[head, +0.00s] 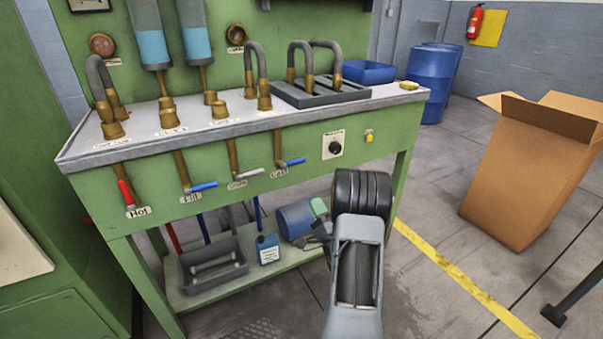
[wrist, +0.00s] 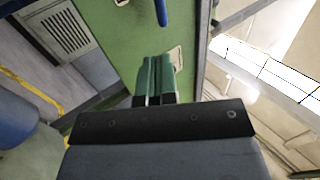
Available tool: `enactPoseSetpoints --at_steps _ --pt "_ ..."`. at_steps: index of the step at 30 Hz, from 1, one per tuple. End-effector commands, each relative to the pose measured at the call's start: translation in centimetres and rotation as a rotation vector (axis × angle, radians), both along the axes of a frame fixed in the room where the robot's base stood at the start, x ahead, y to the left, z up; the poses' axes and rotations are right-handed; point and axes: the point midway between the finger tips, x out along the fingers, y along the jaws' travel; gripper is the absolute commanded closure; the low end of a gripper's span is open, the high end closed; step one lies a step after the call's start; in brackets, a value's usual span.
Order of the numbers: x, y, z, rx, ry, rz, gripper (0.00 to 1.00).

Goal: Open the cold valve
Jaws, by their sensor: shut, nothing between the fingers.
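The cold valve (head: 290,163) has a blue lever on a brass pipe on the green bench's front, beside the label "Cold" (head: 280,173). Its lever points to the right, across the pipe. My gripper (head: 319,208) is below and to the right of this lever in the head view, apart from it. In the wrist view my gripper's green fingers (wrist: 155,75) are together and empty in front of the green panel. A blue lever (wrist: 161,12) shows at the top edge there, ahead of the fingertips and not touching them.
Other levers are the red hot one (head: 126,192), the blue fill one (head: 203,187) and a pale drain one (head: 238,178). A black knob (head: 334,147) sits right of the cold valve. The lower shelf holds a grey tray (head: 213,266) and a blue bottle (head: 267,250).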

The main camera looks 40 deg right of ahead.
Motion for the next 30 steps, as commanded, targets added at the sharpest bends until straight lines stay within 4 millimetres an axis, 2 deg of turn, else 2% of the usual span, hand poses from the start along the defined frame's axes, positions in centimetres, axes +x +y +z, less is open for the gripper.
enactPoseSetpoints --at_steps 1,15,22,30 --pt "0.8 0.0 0.9 -0.002 -0.002 0.002 1.00" --pt "7.7 -1.0 5.2 -0.004 -0.002 0.000 1.00" --pt "9.4 -1.2 6.4 -0.002 0.001 -0.001 1.00" --pt "9.9 -1.3 6.8 -0.001 0.002 -0.001 1.00"
